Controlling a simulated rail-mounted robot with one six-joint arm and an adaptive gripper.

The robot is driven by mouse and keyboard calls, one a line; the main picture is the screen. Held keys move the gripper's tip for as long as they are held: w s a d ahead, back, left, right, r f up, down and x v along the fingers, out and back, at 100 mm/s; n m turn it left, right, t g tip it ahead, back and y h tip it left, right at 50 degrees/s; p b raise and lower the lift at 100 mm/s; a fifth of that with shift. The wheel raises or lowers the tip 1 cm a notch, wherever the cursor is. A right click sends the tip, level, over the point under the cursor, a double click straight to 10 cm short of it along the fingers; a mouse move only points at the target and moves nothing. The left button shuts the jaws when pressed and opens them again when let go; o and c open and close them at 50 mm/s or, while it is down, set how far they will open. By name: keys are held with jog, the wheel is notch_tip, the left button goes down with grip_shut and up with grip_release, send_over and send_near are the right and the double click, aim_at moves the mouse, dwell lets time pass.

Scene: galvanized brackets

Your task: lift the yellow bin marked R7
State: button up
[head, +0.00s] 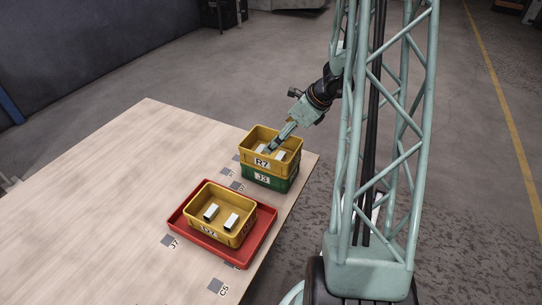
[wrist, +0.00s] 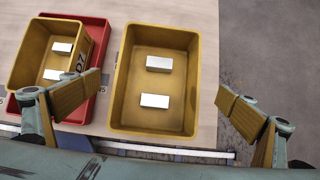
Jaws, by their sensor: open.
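The yellow bin marked R7 (head: 279,167) sits upright on top of a green bin marked J3 (head: 284,184) near the table's right edge. It also shows in the wrist view (wrist: 150,121), with two pale metal brackets lying inside. My gripper (head: 274,146) is above the R7 bin, pointing down at it. In the wrist view my gripper (wrist: 160,82) is open, with one finger on each side of the bin in the picture. I cannot tell its height above the rim. The green bin is hidden in the wrist view.
Another yellow bin (head: 236,238) with two brackets stands in a red tray (head: 264,232), close to the left finger in the wrist view. The wooden table (head: 110,190) is clear at left and has grey marker squares.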

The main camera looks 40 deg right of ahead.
aim_at(262, 151)
jog(key=shift+b+x, duration=0.85)
jog(key=shift+x, duration=3.25)
jog(key=shift+f, duration=0.1)
jog(key=shift+b+x, duration=0.6)
jog(key=shift+x, duration=1.85)
jog(key=shift+a, duration=0.1)
jog(key=c, duration=0.8)
